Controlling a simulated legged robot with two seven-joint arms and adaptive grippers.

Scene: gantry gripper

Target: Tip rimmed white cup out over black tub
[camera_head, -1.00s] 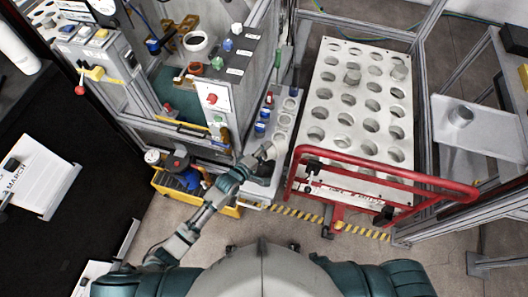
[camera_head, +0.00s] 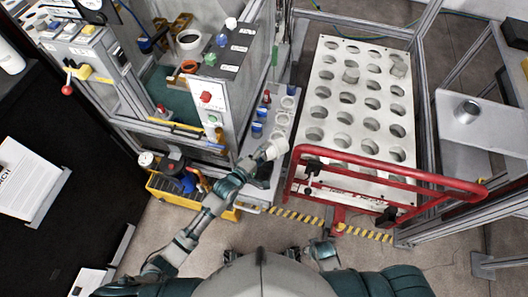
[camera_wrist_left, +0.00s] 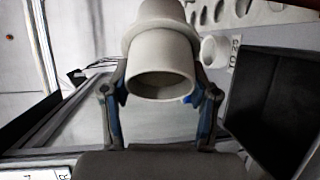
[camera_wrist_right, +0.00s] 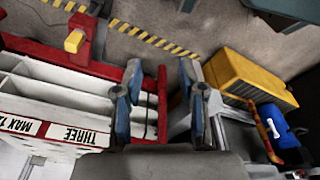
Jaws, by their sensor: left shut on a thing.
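The rimmed white cup (camera_wrist_left: 160,65) is held between the two fingers of my left gripper (camera_wrist_left: 160,95). In the left wrist view its hollow open end faces the camera, and a wider collar rings it. The head view shows the cup (camera_head: 272,149), looking tilted, at the tip of my left gripper (camera_head: 257,163). A black tub (camera_wrist_left: 280,100) with an open top is to the right of the cup in the left wrist view. In the head view the arm partly covers that spot. My right gripper (camera_wrist_right: 158,105) is open and empty; its arm is low in the head view.
A grey shelf (camera_head: 283,118) with holes and blue-capped vials lies just beyond the cup. A red-handled cart (camera_head: 390,170) and a white perforated plate (camera_head: 352,100) stand to the right. A yellow bin (camera_wrist_right: 255,80) is on the floor. A metal cup (camera_head: 466,111) stands farther right.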

